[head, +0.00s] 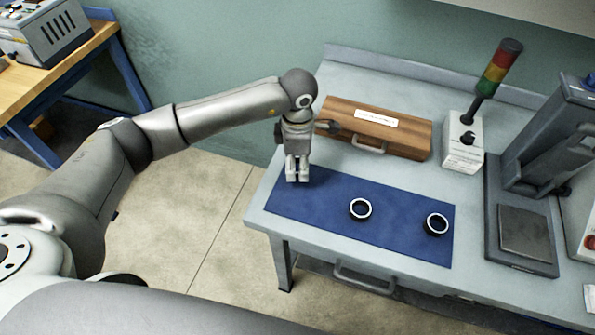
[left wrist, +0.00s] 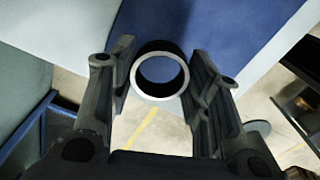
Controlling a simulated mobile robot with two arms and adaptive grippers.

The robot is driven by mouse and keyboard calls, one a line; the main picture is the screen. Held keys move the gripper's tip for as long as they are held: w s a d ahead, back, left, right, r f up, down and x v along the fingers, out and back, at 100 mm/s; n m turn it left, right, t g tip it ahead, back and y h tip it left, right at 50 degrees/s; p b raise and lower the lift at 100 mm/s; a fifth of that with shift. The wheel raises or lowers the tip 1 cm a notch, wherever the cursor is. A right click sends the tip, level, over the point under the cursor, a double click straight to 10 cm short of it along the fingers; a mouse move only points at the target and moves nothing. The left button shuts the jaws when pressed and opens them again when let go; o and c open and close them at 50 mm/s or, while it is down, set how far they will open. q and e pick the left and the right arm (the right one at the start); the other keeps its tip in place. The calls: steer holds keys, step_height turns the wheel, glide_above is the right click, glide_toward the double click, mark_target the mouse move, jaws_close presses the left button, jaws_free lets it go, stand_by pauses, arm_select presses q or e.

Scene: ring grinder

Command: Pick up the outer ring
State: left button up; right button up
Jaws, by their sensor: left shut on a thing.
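My left gripper (head: 297,178) is over the left end of the blue mat (head: 318,213). In the left wrist view a pale-rimmed, dark-sided ring (left wrist: 161,99) sits between its two fingers, and the gripper is shut on it. In the head view this ring is hidden by the gripper. Two more rings lie on the mat: one near the middle (head: 352,213) and one near the right end (head: 428,225). My right gripper is not in view.
A wooden case (head: 403,142) with a metal handle lies behind the mat. A control box (head: 464,153) with a signal light (head: 497,68) stands right of it. A dark press-like machine (head: 523,236) stands at the right. The mat between gripper and middle ring is clear.

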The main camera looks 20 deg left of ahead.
arm_select(q)
steer(key=s+d+r+b, duration=0.4)
steer(key=s+r, duration=0.5)
steer(key=s, duration=0.3)
steer(key=shift+s+d, duration=0.3)
steer(key=shift+d, duration=0.1)
